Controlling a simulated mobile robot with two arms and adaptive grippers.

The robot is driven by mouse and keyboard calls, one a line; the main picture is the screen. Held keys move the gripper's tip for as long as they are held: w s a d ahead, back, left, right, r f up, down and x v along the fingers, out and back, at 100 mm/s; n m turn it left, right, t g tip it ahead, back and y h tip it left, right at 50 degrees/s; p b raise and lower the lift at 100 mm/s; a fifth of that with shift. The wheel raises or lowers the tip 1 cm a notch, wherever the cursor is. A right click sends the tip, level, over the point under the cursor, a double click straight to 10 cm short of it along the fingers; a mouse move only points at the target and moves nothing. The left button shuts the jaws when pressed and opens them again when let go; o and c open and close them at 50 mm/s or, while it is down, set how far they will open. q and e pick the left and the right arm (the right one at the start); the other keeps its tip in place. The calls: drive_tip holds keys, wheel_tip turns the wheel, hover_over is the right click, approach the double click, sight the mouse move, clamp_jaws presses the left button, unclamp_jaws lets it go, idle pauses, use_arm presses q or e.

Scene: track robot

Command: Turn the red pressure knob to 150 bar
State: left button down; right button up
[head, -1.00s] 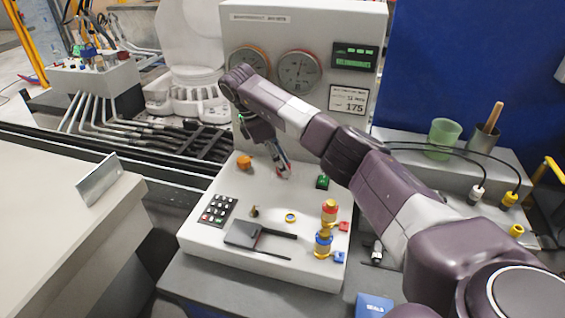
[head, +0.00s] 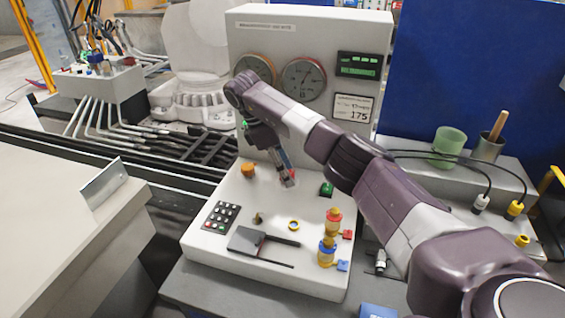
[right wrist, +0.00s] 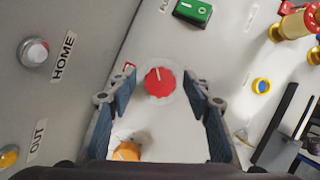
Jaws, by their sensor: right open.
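The red pressure knob (right wrist: 159,82), with a white pointer line, is on the sloped panel of the white console (head: 205,246). In the head view only a bit of the knob (head: 292,172) shows behind my right gripper (head: 287,180). My right gripper is open and points down at the panel over the knob. In the right wrist view the knob lies between the tips of the two fingers, with a gap on each side. Two round gauges (head: 303,79) and a green display (head: 358,65) are on the upright panel. A sign below the display reads 175. My left gripper is not seen.
Near the knob are an orange knob (head: 248,170) and a green switch (head: 327,189). A keypad (head: 221,216), a black lever plate (head: 247,240), a yellow ring (head: 293,225) and a red-and-yellow valve (head: 331,238) are lower down. A green cup (head: 449,142) stands at right.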

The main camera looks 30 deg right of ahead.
drive_tip(key=v, duration=1.2)
drive_tip(key=shift+w+f, duration=0.1)
drive_tip(key=shift+f, duration=0.05)
